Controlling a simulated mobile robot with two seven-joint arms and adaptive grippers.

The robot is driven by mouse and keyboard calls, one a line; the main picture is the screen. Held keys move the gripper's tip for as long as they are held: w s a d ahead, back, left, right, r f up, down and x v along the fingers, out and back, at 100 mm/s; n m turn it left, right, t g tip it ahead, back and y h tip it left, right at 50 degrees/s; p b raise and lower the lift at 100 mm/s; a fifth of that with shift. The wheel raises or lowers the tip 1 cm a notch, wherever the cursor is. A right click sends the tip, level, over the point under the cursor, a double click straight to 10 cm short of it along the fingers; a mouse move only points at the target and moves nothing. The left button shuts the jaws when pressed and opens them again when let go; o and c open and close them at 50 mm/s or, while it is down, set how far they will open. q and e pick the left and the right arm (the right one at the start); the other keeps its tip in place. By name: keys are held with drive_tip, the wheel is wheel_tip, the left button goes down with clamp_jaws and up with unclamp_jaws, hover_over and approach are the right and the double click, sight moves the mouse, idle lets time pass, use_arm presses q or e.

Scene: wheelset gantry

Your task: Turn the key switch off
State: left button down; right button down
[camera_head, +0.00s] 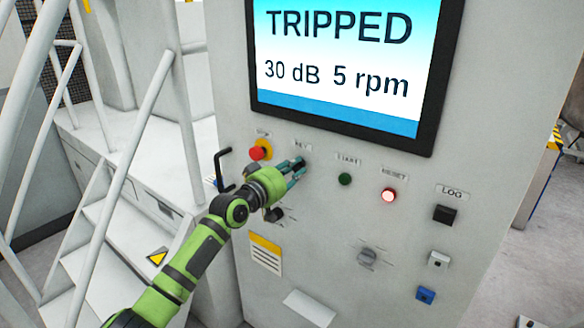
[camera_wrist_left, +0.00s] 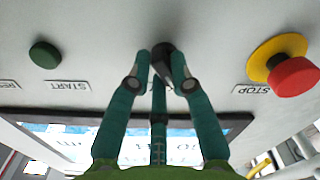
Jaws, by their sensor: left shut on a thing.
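The key switch (camera_wrist_left: 163,62) is a dark knob on the grey panel, between the START and STOP controls in the left wrist view. My left gripper (camera_head: 299,164) reaches the panel just under the KEY label in the head view. Its teal fingers (camera_wrist_left: 160,72) are closed around the key switch from both sides. The fingers hide part of the switch, so I cannot tell which way it is turned. The right gripper is not in view.
A red stop button (camera_head: 259,151) on a yellow ring sits left of the key. A green START button (camera_head: 345,179) and a lit RESET button (camera_head: 388,195) sit to the right. The screen (camera_head: 350,62) above reads TRIPPED. A black handle (camera_head: 222,170) juts out near my arm.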

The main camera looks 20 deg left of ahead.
use_arm(q)
drive_tip(key=shift+d, duration=0.1)
idle(0.4)
drive_tip(key=c, duration=1.1)
unclamp_jaws()
drive_tip(key=shift+w, duration=0.1)
drive_tip(key=v, duration=1.2)
drive_tip(key=shift+r, duration=0.1)
